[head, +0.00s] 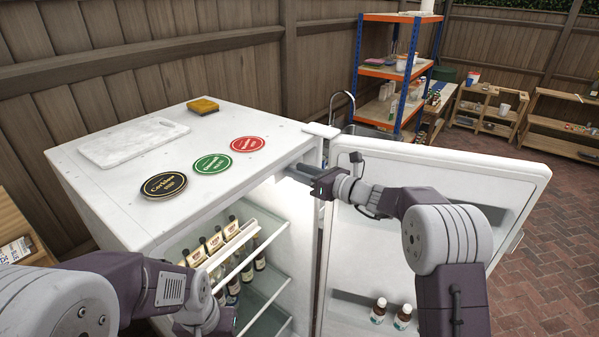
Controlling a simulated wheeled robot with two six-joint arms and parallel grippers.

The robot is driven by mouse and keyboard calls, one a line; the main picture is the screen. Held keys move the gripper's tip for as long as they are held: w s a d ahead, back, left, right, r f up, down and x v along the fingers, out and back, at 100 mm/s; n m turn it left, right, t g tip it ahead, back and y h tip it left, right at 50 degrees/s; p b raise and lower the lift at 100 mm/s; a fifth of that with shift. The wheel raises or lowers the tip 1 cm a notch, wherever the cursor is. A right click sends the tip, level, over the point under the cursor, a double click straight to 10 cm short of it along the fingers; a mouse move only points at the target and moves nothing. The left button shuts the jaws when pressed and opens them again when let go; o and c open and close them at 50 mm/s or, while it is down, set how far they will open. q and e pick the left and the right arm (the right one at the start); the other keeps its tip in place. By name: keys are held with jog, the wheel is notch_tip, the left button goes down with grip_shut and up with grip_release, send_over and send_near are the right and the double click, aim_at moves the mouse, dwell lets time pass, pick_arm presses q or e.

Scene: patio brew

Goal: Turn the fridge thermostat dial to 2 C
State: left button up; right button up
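The white fridge (110,205) stands open, its door (375,245) swung out to the right and its lit shelves showing. I cannot make out the thermostat dial; the fridge's upper inside right is partly hidden by my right gripper. My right gripper (301,172) reaches leftward past the door's inner side, with its fingers at the upper right of the fridge opening. Whether it is open or shut, or touches anything, is unclear. My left gripper (228,322) is low in front of the opening, at the bottom of the view, and its fingers do not show clearly.
Several bottles (245,268) stand on a shelf behind a white rail (233,243). Two small bottles (378,311) sit low in the door. On the fridge top are a marble board (133,143), a sponge (203,106) and round coasters (212,164). Brick paving (545,260) lies clear at right.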

jog(key=b+v, duration=0.4)
jog(key=v, duration=0.5)
